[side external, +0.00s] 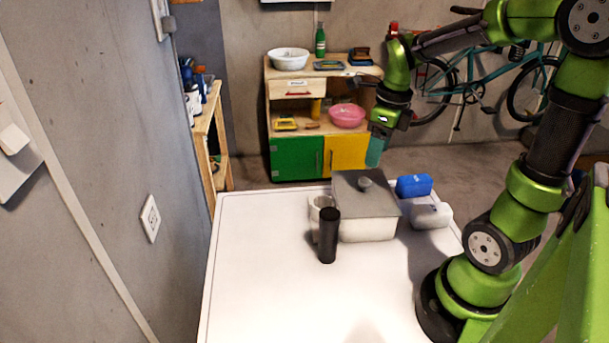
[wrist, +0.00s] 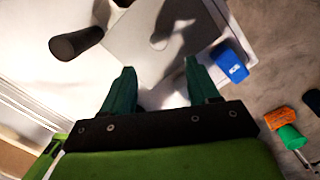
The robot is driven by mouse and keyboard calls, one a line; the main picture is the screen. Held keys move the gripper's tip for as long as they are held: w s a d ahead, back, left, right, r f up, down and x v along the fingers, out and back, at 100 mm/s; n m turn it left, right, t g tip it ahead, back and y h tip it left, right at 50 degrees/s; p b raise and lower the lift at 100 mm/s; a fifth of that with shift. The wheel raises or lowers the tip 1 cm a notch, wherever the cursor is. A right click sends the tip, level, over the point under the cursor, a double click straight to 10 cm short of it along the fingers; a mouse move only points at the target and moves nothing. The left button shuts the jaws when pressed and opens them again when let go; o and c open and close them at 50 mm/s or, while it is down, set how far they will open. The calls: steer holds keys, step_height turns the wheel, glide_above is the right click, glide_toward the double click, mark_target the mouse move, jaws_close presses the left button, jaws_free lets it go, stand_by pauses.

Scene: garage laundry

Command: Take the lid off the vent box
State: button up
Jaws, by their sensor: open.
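The vent box (side external: 368,230) is a pale box near the far side of the white table. Its flat grey lid (side external: 350,203) lies on top, with a round knob (side external: 365,184) near its middle. In the wrist view the lid (wrist: 125,42) and the knob (wrist: 160,39) show beyond my fingertips. My gripper (side external: 375,155) is above the far part of the lid, pointing down. In the wrist view my gripper (wrist: 160,68) is open, its two teal fingers apart with nothing between them. The fingers appear clear of the knob.
A black cylinder (side external: 328,236) and a white cup (side external: 314,208) stand left of the box. A blue case (side external: 414,186) and a white rounded container (side external: 431,215) lie to its right. The front left of the table (side external: 260,290) is clear.

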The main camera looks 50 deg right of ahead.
mark_target(365, 180)
steer(key=f, duration=0.2)
steer(key=w+f, duration=0.1)
steer(key=f, duration=0.5)
steer(key=shift+w+a+f, duration=0.1)
steer(key=shift+w+a, duration=0.1)
steer(key=shift+w, duration=0.15)
jaws_close()
